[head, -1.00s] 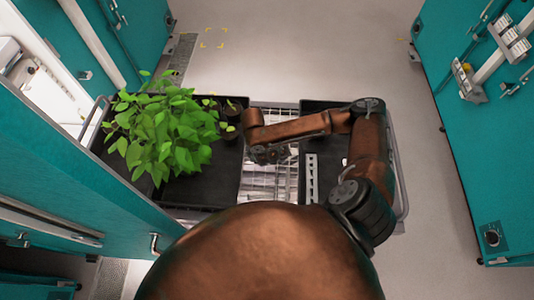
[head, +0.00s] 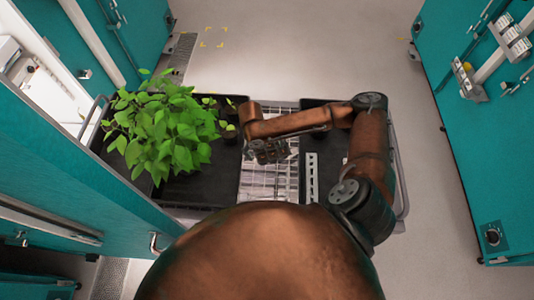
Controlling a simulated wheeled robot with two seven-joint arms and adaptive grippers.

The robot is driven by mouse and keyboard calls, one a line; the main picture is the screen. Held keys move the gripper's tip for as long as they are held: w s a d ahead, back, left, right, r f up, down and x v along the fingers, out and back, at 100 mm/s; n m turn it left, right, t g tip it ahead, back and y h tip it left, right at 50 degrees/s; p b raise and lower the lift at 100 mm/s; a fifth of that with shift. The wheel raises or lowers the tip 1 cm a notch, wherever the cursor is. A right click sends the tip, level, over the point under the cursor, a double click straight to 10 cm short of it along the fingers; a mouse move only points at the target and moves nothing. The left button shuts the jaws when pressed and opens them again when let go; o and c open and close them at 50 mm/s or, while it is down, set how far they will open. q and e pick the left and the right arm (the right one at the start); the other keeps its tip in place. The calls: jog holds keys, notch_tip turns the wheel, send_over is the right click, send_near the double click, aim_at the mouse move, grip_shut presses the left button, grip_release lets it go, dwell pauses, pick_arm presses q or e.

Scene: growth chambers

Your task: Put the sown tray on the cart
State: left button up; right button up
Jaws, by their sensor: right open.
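The cart (head: 268,186) has a wire-grid top and lies across the middle of the head view. A black tray (head: 200,192) with leafy green plants is on its left part. Another black tray (head: 335,193) is on its right part, partly hidden by my right arm; I cannot tell whether it is sown. My right gripper (head: 268,158) is open and empty over the bare grid between the two trays, near the left tray's right edge. My left gripper is out of view.
Small dark pots (head: 230,130) stand beside the plants. A pale slotted strip (head: 312,177) lies at the right tray's left side. A teal door (head: 80,170) stands close at the left, and a teal cabinet (head: 485,160) at the right. The floor (head: 300,50) beyond the cart is clear.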

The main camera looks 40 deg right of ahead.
notch_tip(320, 180, up, 9)
jog(key=a+b, duration=0.1)
jog(key=shift+w+a, duration=0.25)
jog(key=shift+a, duration=0.05)
jog(key=shift+r, duration=0.1)
